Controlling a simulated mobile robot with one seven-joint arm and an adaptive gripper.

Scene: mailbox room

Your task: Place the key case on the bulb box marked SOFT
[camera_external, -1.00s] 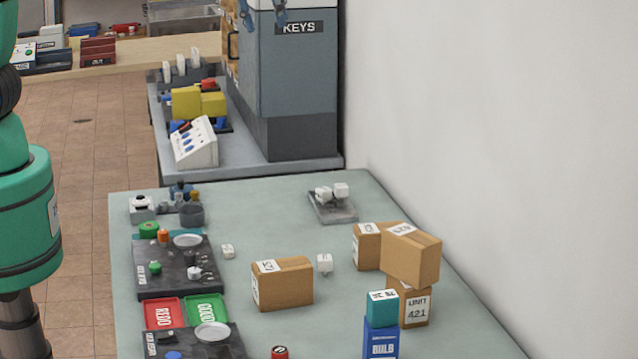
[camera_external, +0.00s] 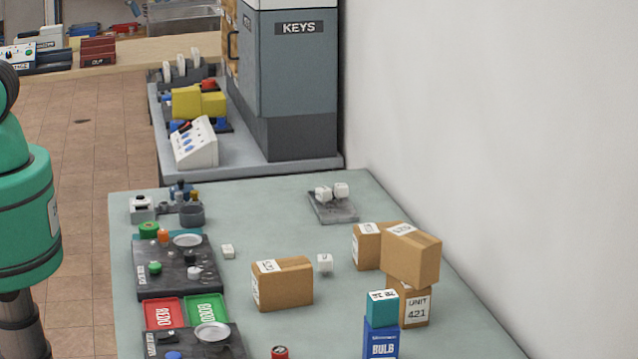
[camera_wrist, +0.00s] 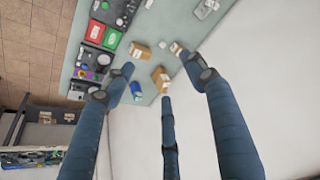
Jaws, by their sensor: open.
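A blue box (camera_external: 381,340) lettered BULB stands at the front right of the green-grey table, with a teal box (camera_external: 382,308) on top of it. I cannot read SOFT on either one. A small blue-and-white shape in the wrist view (camera_wrist: 136,89) looks like this stack, beside the left finger. I cannot pick out a key case for certain. My gripper (camera_wrist: 166,82) shows in the wrist view with its blue fingers spread and nothing between them. It hangs high above the table and is out of the external view.
Brown cartons stand on the table, one (camera_external: 284,285) near the middle and a stacked one (camera_external: 411,255) by the wall. A red tray (camera_external: 164,313) and a green tray (camera_external: 206,309) lie at left. A grey cabinet (camera_external: 297,85) lettered KEYS stands behind.

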